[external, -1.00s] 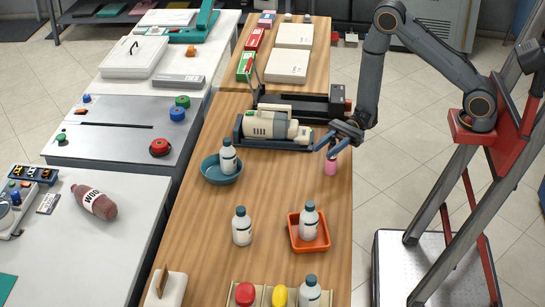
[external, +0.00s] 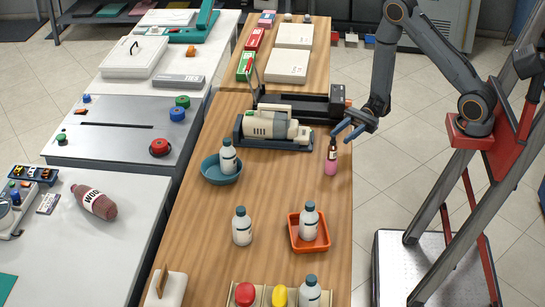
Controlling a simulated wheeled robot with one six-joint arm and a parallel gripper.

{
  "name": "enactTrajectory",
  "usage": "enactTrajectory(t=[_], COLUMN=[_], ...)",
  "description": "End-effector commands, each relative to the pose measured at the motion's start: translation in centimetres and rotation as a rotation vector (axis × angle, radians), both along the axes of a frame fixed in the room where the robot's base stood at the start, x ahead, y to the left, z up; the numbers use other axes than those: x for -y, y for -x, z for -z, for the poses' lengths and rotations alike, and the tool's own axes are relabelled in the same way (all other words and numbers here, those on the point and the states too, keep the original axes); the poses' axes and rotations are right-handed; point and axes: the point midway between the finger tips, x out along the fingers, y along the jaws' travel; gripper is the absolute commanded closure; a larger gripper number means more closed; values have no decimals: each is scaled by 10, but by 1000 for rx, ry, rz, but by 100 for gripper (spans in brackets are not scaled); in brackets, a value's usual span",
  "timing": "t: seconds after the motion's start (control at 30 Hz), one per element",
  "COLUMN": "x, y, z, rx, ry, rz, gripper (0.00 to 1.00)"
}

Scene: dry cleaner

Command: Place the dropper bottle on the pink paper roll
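The pink paper roll (external: 331,168) stands upright near the right edge of the wooden counter. The small dark dropper bottle (external: 332,149) stands upright on top of it, with a pale band visible on its side. My gripper (external: 340,136) is just to the upper right of the bottle. Its two blue fingers are spread, with nothing between them, and they look clear of the bottle.
A cream handheld machine (external: 268,124) lies in a dark cradle to the left. White bottles stand in a teal bowl (external: 222,176), on the counter (external: 270,200) and in an orange tray (external: 310,247). The counter around the roll is clear.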

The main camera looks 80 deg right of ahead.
Motion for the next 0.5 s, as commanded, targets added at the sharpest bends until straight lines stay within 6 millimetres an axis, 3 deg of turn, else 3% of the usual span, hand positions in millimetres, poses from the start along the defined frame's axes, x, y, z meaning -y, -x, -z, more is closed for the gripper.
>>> enactTrajectory(t=[0.17,0.27,0.37,0.5], x=[13,7,-19,-63], y=[9,16,37,100], z=[0,-1,-3,3], rx=[0,-2,-1,27], ry=[0,21,102,345], rz=[1,-37,-171,-511], gripper=[64,64,64,64])
